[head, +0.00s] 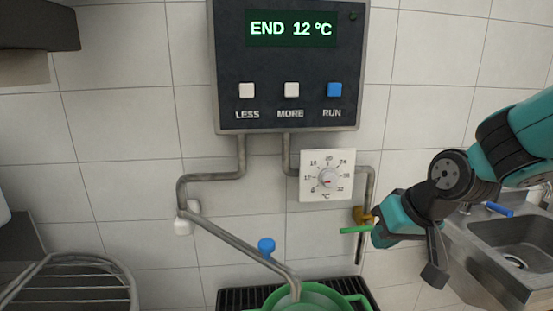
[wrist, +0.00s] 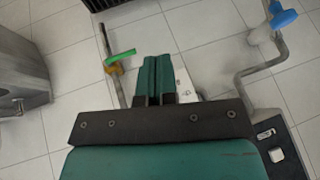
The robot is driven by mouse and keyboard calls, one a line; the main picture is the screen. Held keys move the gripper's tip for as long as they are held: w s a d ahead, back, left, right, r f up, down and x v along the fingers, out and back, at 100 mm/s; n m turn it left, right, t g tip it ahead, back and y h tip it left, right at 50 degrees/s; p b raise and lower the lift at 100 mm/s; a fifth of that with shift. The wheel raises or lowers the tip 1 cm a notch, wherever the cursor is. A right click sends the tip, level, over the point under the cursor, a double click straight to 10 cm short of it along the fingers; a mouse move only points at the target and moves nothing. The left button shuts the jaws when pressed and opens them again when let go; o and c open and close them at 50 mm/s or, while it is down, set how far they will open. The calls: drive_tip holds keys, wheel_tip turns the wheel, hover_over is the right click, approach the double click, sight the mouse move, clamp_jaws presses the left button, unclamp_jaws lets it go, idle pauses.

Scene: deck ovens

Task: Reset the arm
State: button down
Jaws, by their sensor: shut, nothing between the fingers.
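My gripper (head: 380,236) is at the right of the head view, in front of the tiled wall and beside the green valve handle (head: 355,230). In the wrist view its two teal fingers (wrist: 158,62) lie together, shut with nothing between them. The green handle (wrist: 120,55) shows just left of the fingers there, and I cannot tell whether they touch it. My arm is bent and reaches in from the right.
A control box (head: 289,65) reads "END 12 °C". Below it are a white dial (head: 327,175), bent pipes, a blue knob (head: 266,245) and a green pot (head: 320,297). A sink (head: 510,240) stands right; a wire rack (head: 75,285) is lower left.

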drive_tip(key=s+a+r+n+g, duration=0.2)
drive_tip(key=s, duration=0.8)
drive_tip(key=s+a+r+n+g, duration=0.2)
drive_tip(key=s+n+g, duration=0.1)
drive_tip(key=s, duration=0.7)
drive_tip(key=shift+s, duration=0.3)
